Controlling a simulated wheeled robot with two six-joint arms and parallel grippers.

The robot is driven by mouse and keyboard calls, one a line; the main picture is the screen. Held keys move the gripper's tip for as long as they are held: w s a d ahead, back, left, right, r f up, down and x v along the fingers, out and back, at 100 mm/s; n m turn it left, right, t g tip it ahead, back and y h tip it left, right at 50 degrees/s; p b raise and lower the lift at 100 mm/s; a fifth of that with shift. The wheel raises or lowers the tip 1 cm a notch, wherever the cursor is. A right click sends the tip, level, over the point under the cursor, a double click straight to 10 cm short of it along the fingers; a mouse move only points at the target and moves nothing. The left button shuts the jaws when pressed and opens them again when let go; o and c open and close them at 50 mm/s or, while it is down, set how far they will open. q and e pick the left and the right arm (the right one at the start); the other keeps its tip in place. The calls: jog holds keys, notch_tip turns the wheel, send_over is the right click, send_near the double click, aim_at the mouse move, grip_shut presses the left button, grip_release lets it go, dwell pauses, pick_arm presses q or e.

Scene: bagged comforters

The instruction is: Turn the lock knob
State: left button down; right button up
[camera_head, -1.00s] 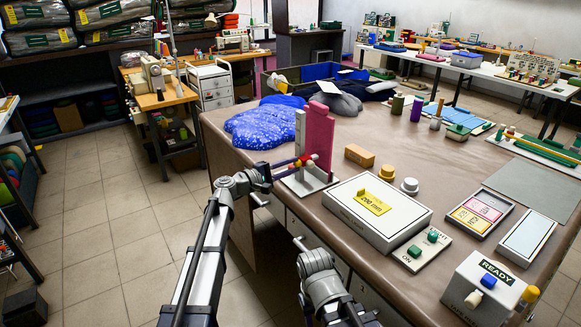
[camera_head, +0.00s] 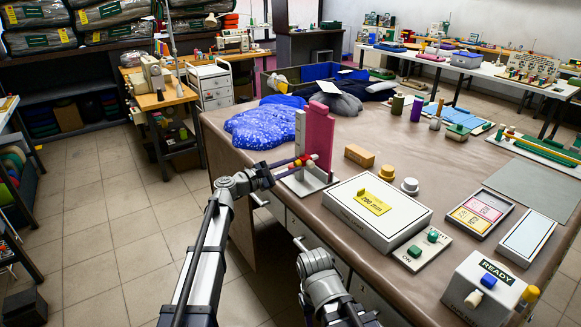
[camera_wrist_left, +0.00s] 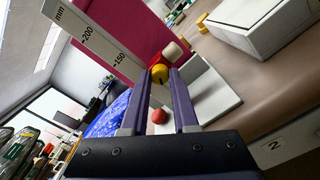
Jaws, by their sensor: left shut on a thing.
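A yellow knob with a dark slot (camera_wrist_left: 160,74) sits on a red block (camera_wrist_left: 155,60) with a white peg (camera_wrist_left: 173,50), on an upright gauge with a pink plate (camera_head: 318,135) and a grey ruler (camera_wrist_left: 85,35). In the left wrist view, the purple fingers of my left gripper (camera_wrist_left: 161,80) are closed on the yellow knob from either side. In the head view my left gripper (camera_head: 294,165) reaches the gauge from the left. A red ball (camera_wrist_left: 158,116) shows between the fingers, lower down. My right arm is at the bottom, its gripper out of view.
The gauge's white base (camera_head: 308,181) stands near the table's left edge. A white box with a yellow label (camera_head: 350,210), a tan block (camera_head: 359,155) and a switch panel (camera_head: 422,250) lie to its right. Blue comforter (camera_head: 262,125) lies behind.

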dwell(0.4)
pick_arm(q)
jog(key=c, duration=0.7)
grip_release()
jog(key=shift+v, duration=3.9)
